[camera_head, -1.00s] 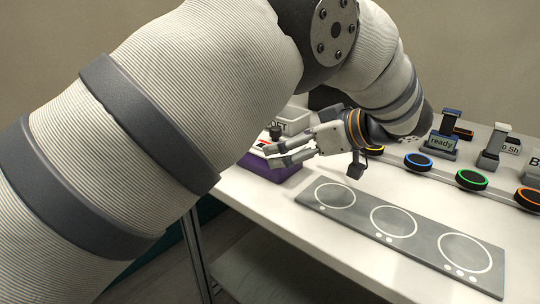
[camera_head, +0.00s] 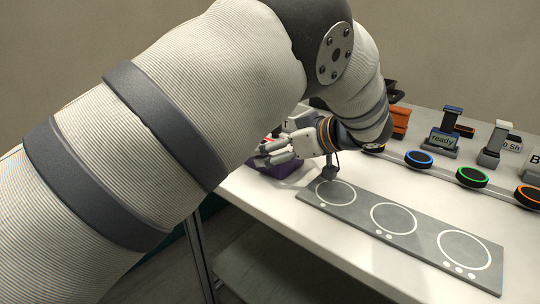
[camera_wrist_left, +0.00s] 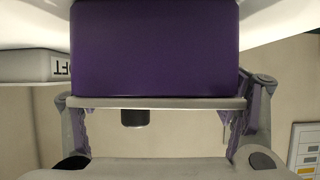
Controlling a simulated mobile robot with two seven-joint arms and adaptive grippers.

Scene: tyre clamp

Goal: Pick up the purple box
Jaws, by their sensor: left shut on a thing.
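The purple box (camera_head: 284,171) is at the far left end of the white table, partly hidden behind my left arm and gripper in the head view. In the left wrist view the purple box (camera_wrist_left: 155,48) fills the upper middle, right in front of the gripper. My left gripper (camera_head: 270,155) is at the box and shut on it. In the left wrist view the fingers of the gripper (camera_wrist_left: 158,104) show on both sides below the box. I cannot tell whether the box is clear of the table. My right gripper is not in view.
A grey panel (camera_head: 415,232) with three white circles lies on the table (camera_head: 330,225). Behind it are round pucks with blue (camera_head: 418,159), green (camera_head: 472,177) and orange rings, and a stand marked "ready" (camera_head: 442,139). A light block with lettering (camera_wrist_left: 40,66) is beside the box.

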